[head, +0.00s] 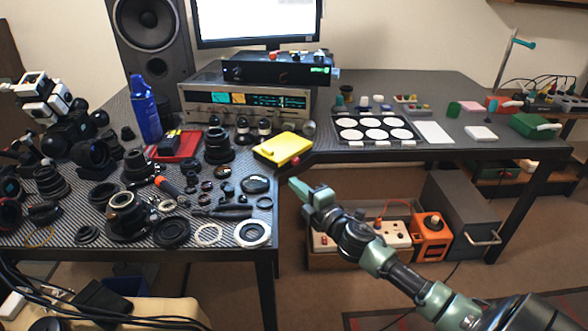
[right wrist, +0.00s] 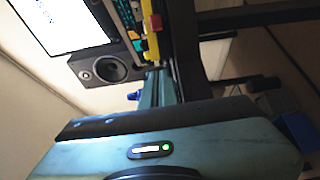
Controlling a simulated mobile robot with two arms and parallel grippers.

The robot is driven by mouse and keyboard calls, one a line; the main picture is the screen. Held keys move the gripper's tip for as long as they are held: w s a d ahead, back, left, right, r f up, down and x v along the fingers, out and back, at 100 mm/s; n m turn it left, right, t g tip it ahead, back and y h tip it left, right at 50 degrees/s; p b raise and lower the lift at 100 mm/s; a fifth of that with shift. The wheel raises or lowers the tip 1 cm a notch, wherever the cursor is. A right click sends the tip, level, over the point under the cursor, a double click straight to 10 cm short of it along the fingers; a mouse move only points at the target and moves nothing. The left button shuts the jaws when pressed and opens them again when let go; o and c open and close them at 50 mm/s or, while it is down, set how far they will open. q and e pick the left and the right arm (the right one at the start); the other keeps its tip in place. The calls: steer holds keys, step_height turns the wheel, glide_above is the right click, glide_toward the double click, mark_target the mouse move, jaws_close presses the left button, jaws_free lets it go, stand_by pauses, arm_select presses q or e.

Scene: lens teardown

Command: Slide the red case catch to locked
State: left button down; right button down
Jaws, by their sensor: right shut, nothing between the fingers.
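The yellow case (head: 284,148) lies on the dark table near its front right corner. A small red catch (head: 295,161) shows at the case's front right side; I cannot tell its position along its slide. In the right wrist view the yellow case (right wrist: 151,48) shows edge-on near the top, with the red catch (right wrist: 156,22) on it. My right gripper (head: 293,183) is shut and empty, just in front of and below the case's front edge, with a visible gap to the red catch.
Lens rings and barrels crowd the table left of the case, including a white ring (head: 253,234). A radio (head: 247,103) stands behind it. A tray of white discs (head: 375,132) is to the right. A box with an orange device (head: 432,238) sits below.

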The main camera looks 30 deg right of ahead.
mark_target(298, 160)
steer(key=w, duration=0.6)
steer(key=shift+w, duration=0.3)
steer(key=shift+w+d+f+b, duration=0.1)
steer(key=shift+w+d+b, duration=0.1)
steer(key=shift+d, duration=0.45)
steer(key=shift+w+d+b, duration=0.15)
steer(key=shift+d, duration=0.45)
arm_select(q)
steer(key=shift+w+d+r, duration=0.1)
steer(key=shift+w+r, duration=0.35)
steer(key=shift+r, duration=0.2)
steer(key=shift+w+r, duration=0.4)
steer(key=shift+r, duration=0.25)
arm_select(e)
steer(key=shift+w+d, duration=0.15)
steer(key=shift+d, duration=0.6)
